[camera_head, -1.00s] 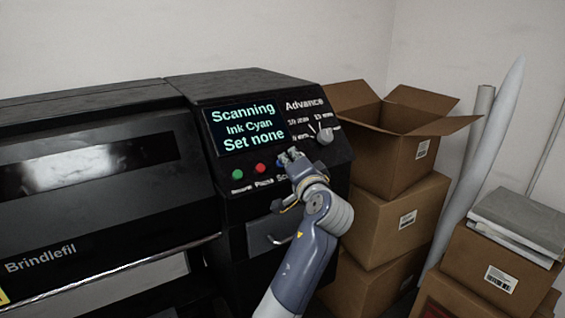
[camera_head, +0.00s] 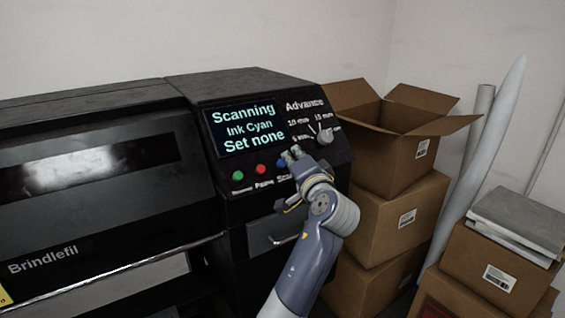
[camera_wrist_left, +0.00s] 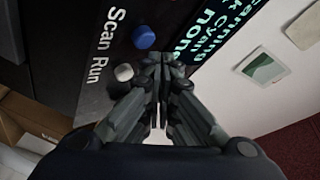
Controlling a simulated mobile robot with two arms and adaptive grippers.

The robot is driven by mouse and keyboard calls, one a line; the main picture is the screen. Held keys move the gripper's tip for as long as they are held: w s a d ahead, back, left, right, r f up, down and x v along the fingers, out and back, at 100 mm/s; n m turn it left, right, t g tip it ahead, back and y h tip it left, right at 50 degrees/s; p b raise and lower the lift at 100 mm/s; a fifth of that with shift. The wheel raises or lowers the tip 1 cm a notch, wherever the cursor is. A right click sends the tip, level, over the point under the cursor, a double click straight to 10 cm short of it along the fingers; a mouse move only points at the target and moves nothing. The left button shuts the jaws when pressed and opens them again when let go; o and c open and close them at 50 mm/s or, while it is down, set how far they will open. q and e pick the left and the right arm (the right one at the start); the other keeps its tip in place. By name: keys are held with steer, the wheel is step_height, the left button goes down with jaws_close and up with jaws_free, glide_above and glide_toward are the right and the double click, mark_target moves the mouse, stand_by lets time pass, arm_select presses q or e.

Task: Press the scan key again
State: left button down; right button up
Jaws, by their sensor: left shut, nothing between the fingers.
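The printer's control panel (camera_head: 240,192) carries a lit screen (camera_head: 248,130) reading "Scanning, Ink Cyan, Set none". The blue scan key (camera_wrist_left: 144,36) shows in the left wrist view beside the word "Scan", with a white key (camera_wrist_left: 124,72) beside "Run". My left gripper (camera_head: 291,153) is shut and empty in front of the panel, just below the screen's right corner. In the left wrist view its fingertips (camera_wrist_left: 160,68) are close to both keys, and the blue key shows uncovered. My right gripper is not in view.
A green key (camera_head: 238,176) and a red key (camera_head: 261,169) sit left of my gripper. The Advance knob (camera_head: 325,135) is close on its right. Stacked cardboard boxes (camera_head: 395,215) stand right of the printer, with white rolls (camera_head: 490,150) behind.

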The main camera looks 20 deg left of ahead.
arm_select(q)
steer(key=s+d+r+p, duration=0.2)
steer(key=r, duration=0.1)
steer(key=shift+s+d+r, duration=0.1)
steer(key=shift+d+r, duration=0.1)
steer(key=shift+d, duration=0.2)
stand_by(0.6)
